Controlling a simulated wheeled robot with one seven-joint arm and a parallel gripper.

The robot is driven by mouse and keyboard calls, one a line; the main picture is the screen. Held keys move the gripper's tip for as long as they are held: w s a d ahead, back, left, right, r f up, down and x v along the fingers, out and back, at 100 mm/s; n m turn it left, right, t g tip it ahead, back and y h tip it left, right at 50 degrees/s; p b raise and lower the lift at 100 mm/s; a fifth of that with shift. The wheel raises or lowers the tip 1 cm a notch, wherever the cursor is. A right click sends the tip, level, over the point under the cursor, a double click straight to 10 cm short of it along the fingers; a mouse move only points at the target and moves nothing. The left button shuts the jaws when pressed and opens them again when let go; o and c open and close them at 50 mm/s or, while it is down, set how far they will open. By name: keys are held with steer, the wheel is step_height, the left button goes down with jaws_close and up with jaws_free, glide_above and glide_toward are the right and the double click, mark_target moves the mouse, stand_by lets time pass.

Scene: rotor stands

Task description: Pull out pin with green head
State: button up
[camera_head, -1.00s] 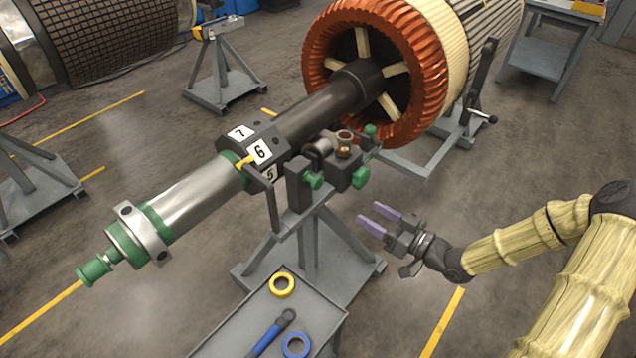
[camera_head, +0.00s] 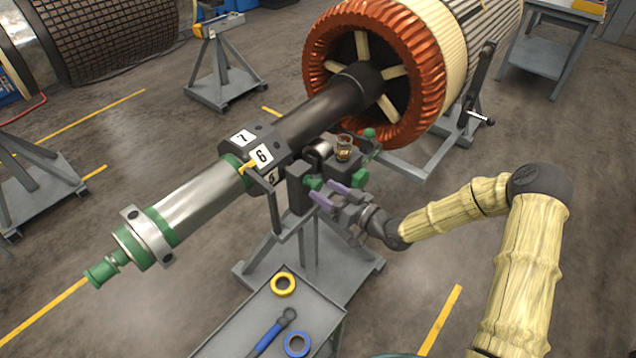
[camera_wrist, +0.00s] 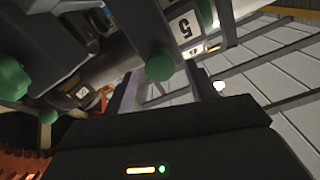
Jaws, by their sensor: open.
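Several green heads show on the dark bracket block (camera_head: 300,193) beside the shaft. One green head (camera_head: 313,182) is on the block's near left side, just past my fingertips. A second green head (camera_head: 360,177) is to its right and a third (camera_head: 369,133) is farther back. My gripper (camera_head: 320,191) is open, with its purple fingers pointing at the block. In the wrist view one round green head (camera_wrist: 160,65) appears between the open fingers; I cannot tell whether it is touched. The pin shafts are hidden, so I cannot tell which head is the pin's.
The shaft (camera_head: 200,200) with numbered plates lies left of the gripper, on a grey stand (camera_head: 312,250). The copper-wound rotor (camera_head: 425,85) is behind. A grey cart (camera_head: 240,335) with yellow and blue rings and a blue-handled tool stands in front. Floor at right is open.

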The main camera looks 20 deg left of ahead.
mark_target(319, 187)
steer(key=shift+p+x, duration=0.3)
steer(key=shift+x, duration=1.45)
steer(key=shift+c, duration=0.5)
jaws_close()
